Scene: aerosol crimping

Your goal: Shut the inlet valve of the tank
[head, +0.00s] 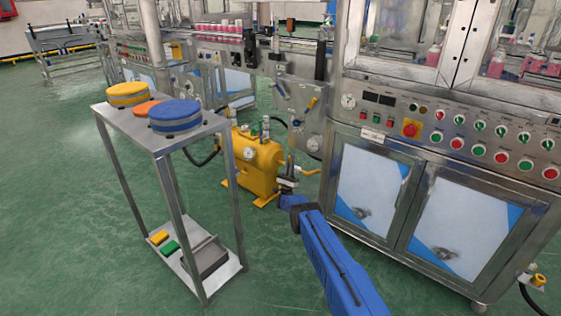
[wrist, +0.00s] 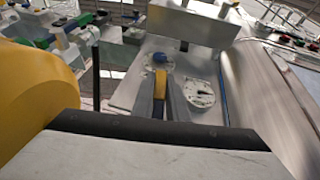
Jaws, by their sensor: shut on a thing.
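The yellow tank (head: 258,165) stands on the floor beside the machine, with a gauge and small fittings on top. In the wrist view a large yellow curved surface, seemingly the tank (wrist: 28,95), fills the left side. My gripper (head: 288,184) is low at the tank's right side, with my blue arm reaching in from the lower right. In the wrist view my gripper (wrist: 160,97) has its two grey fingers closed around a narrow yellow handle (wrist: 160,80), apparently the inlet valve's. The valve body and the handle's angle are mostly hidden by the fingers.
A metal cart (head: 177,140) with yellow, orange and blue round stacks stands left of the tank. The machine cabinet (head: 375,190) is close on the right. In the wrist view a panel with a white dial (wrist: 200,93) lies beyond the fingers. Green floor is open at left.

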